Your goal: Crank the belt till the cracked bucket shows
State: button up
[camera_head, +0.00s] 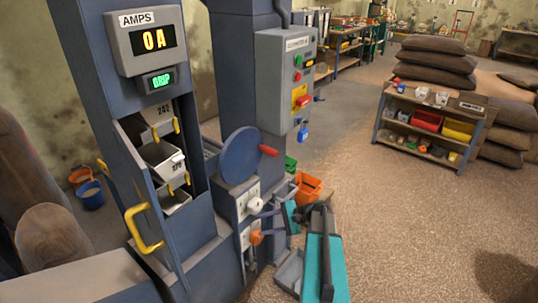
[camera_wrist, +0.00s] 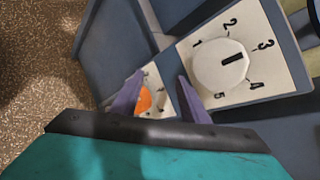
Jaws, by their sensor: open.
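A blue crank wheel (camera_head: 238,157) with a red handle (camera_head: 268,150) sits on the elevator's side. The leg's front opening shows pale buckets (camera_head: 160,153) with yellow parts; I cannot make out a crack. One upper marking looks like 242. My gripper (camera_head: 261,224) is open, below the crank, by a white dial knob (camera_head: 254,204) and an orange knob (camera_head: 256,237). In the wrist view, the purple fingers (camera_wrist: 160,78) stand apart. The orange knob (camera_wrist: 143,101) is partly hidden by the left finger, and the white dial (camera_wrist: 221,66), marked 1 to 5, lies to the right.
The amps display (camera_head: 154,39) reads 0 A, above a small green display (camera_head: 158,81). A yellow door handle (camera_head: 143,228) is at the left. A grey control box (camera_head: 286,80) hangs above right. An orange bin (camera_head: 307,188) stands behind my arm.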

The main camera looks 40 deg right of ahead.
aim_at(260, 147)
jog(key=s+d+r+t+y+b, duration=0.1)
jog(key=d+r+t, duration=0.1)
jog(key=d+r, duration=0.3)
jog(key=s+d+r+t+b, duration=0.1)
jog(key=d+r+t, duration=0.2)
jog(key=r, duration=0.9)
jog(key=s+d+r+t+y+b, duration=0.1)
jog(key=s+d+r+t+b, duration=0.1)
jog(key=d+r, duration=0.5)
jog(key=shift+d+r+n+t+y, duration=0.15)
jog(key=shift+r+n+t+y, duration=0.2)
jog(key=shift+r+t, duration=0.4)
jog(key=p+x, duration=0.2)
jog(key=x, duration=1.2)
jog(key=shift+f, duration=0.1)
grip_shut()
